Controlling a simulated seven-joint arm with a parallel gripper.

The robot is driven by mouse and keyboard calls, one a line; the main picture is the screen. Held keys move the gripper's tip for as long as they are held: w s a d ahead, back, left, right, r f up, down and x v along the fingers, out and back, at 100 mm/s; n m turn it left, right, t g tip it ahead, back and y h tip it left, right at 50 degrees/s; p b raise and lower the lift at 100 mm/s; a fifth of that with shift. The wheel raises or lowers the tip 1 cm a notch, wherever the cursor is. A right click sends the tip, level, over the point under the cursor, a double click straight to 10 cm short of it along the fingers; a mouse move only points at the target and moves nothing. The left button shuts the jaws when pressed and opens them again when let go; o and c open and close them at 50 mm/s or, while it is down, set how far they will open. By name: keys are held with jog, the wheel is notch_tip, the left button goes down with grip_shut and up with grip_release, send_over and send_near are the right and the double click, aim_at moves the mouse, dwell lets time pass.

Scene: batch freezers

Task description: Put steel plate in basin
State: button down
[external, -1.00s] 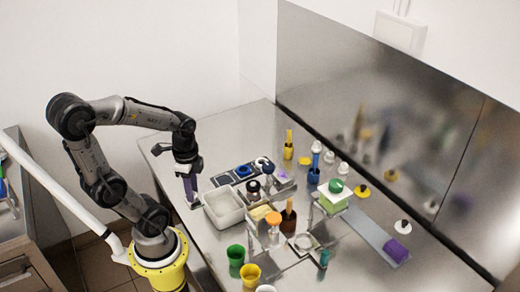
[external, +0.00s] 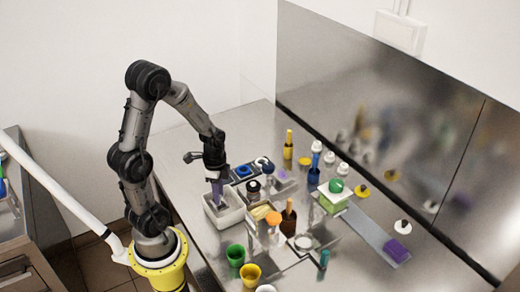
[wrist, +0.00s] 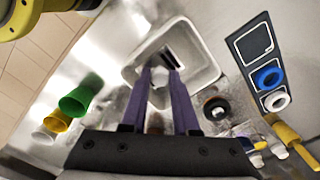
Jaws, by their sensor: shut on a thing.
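The basin (external: 236,218) is a pale grey rectangular tub on the steel table, in front of my arm. It also shows in the wrist view (wrist: 207,52), below the fingers. My gripper (external: 217,200) points down with its purple fingers over and partly inside the basin's opening. In the wrist view its fingertips (wrist: 160,74) are close together and shut on the steel plate (wrist: 170,58), a thin grey piece that shows only in part between and beyond the tips. I cannot tell whether the plate touches the basin's floor.
A green cup (external: 235,254) and a yellow cup (external: 250,274) stand in front of the basin. A dark panel with rings (external: 243,172) lies behind it. A dark-bodied jar (external: 253,190) stands close to its right. Bottles and blocks crowd the table's right side.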

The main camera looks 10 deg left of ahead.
aim_at(224, 199)
jog(key=shift+w+d+f, duration=0.35)
jog(key=shift+w+f, duration=0.3)
jog(key=shift+f, duration=0.2)
jog(key=shift+w+f, duration=0.15)
jog(key=shift+f, duration=1.55)
jog(key=shift+f, duration=0.1)
jog(key=c, duration=0.7)
grip_release()
